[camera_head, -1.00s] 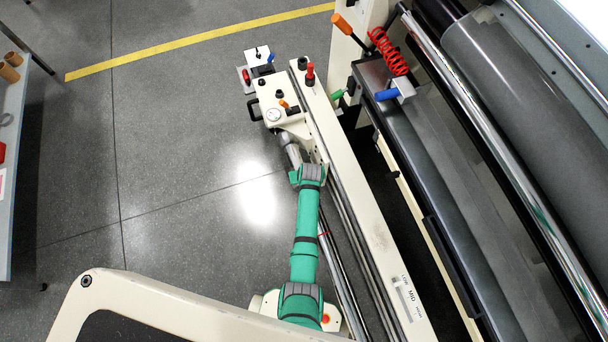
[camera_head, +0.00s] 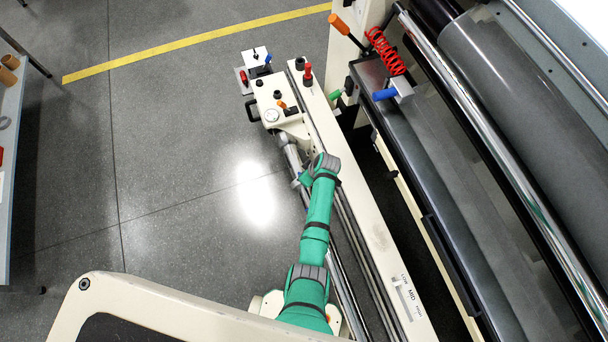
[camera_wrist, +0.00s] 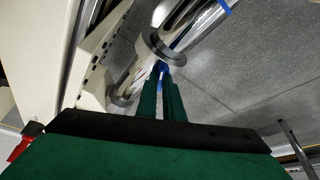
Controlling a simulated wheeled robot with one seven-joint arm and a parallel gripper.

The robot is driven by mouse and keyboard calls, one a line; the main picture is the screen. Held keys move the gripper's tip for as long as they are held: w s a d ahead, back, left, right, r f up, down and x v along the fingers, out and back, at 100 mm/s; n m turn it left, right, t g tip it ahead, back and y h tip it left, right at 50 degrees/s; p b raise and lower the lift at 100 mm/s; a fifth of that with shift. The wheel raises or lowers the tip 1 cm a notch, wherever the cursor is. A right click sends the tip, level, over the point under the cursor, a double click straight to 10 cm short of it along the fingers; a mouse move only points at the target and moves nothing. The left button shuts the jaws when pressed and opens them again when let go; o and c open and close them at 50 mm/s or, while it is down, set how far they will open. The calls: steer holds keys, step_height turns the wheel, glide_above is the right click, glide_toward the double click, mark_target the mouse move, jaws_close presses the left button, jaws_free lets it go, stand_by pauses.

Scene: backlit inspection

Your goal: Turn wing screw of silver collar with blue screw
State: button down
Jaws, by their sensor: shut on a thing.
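In the wrist view, a silver shaft runs from the upper right towards the lower left. A silver collar (camera_wrist: 146,72) is on it, between two dark grey ring flanges (camera_wrist: 164,48). The blue wing screw (camera_wrist: 160,67) shows at the tips of my two green fingers. My gripper (camera_wrist: 161,80) is shut on it; the fingertips hide most of the screw, so its angle cannot be told. In the head view, the shaft (camera_head: 290,153) runs beside the long cream beam, and my green arm (camera_head: 318,205) hides the gripper and blue screw.
The cream beam (camera_head: 365,225) is close on the right of my arm, with large rollers (camera_head: 520,110) beyond it. A red knob (camera_head: 307,72) and an orange handle (camera_head: 283,105) stand at its far end. Open grey floor (camera_head: 170,190) lies to the left.

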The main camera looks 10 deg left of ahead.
steer(key=shift+w+n+g+y, duration=0.15)
steer(key=shift+n+g, duration=0.3)
steer(key=shift+n, duration=0.7)
steer(key=shift+w+n+g+y, duration=0.15)
steer(key=shift+n+g, duration=0.3)
steer(key=shift+n, duration=1.3)
steer(key=shift+s+g, duration=0.15)
steer(key=shift+g, duration=0.15)
steer(key=c, duration=1.9)
jaws_free()
steer(key=shift+o, duration=0.2)
steer(key=v, duration=1)
steer(key=shift+r, duration=0.4)
steer(key=shift+d+f, duration=0.1)
